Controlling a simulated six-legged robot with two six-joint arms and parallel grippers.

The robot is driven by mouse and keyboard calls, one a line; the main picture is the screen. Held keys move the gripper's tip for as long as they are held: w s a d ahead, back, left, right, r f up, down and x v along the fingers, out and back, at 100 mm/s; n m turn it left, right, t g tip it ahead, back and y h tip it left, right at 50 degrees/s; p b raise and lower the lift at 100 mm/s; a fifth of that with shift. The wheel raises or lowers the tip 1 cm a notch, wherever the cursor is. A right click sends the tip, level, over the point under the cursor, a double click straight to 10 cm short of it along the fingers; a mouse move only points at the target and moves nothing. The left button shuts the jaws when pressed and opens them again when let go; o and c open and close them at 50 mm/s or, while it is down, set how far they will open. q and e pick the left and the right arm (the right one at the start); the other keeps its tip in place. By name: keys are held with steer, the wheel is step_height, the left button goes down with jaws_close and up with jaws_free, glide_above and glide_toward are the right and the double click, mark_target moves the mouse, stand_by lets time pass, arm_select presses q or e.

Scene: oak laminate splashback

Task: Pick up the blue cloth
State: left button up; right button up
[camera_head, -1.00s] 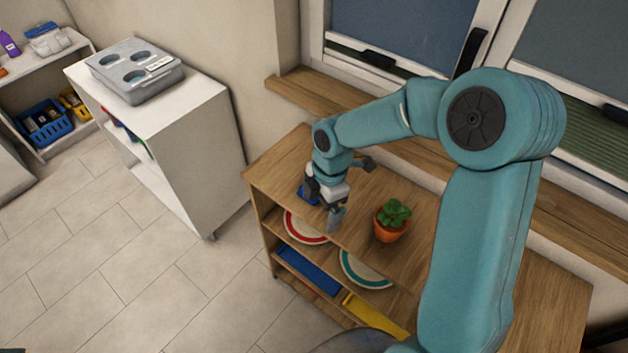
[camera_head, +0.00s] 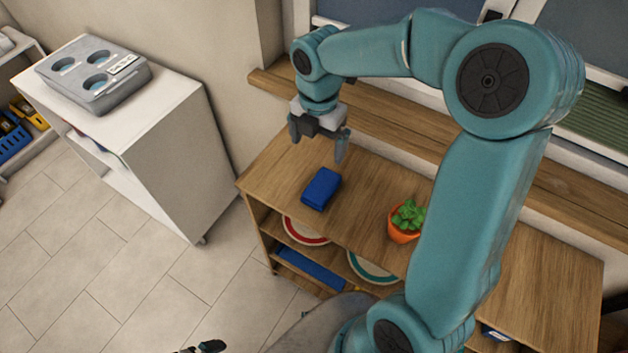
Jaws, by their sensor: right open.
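The blue cloth (camera_head: 321,188) is a small folded block lying flat on the top of the wooden shelf unit (camera_head: 275,178), near its left end. My right gripper (camera_head: 317,150) is open and empty. It points down above and behind the cloth, apart from it, with its two fingers spread. At the bottom edge a small dark part (camera_head: 205,347) shows, perhaps the tip of my left gripper; its jaws cannot be made out.
A potted plant (camera_head: 405,222) stands on the shelf top to the right of the cloth. Plates and another blue item (camera_head: 310,267) lie on the shelves below. A white cabinet (camera_head: 165,125) with a grey box (camera_head: 92,75) stands at left. The window sill (camera_head: 400,128) runs behind.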

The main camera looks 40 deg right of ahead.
glide_above(320, 188)
step_height(320, 188, down, 10)
steer(key=shift+f, duration=0.2)
steer(key=shift+s+f, duration=0.1)
steer(key=shift+f, duration=0.1)
step_height(320, 188, down, 5)
steer(key=shift+r, duration=0.1)
steer(key=shift+f, duration=0.3)
steer(key=shift+c, duration=0.6)
steer(key=c, duration=1)
steer(key=shift+c, duration=0.6)
steer(key=shift+w+r, duration=0.15)
steer(key=shift+w, duration=0.05)
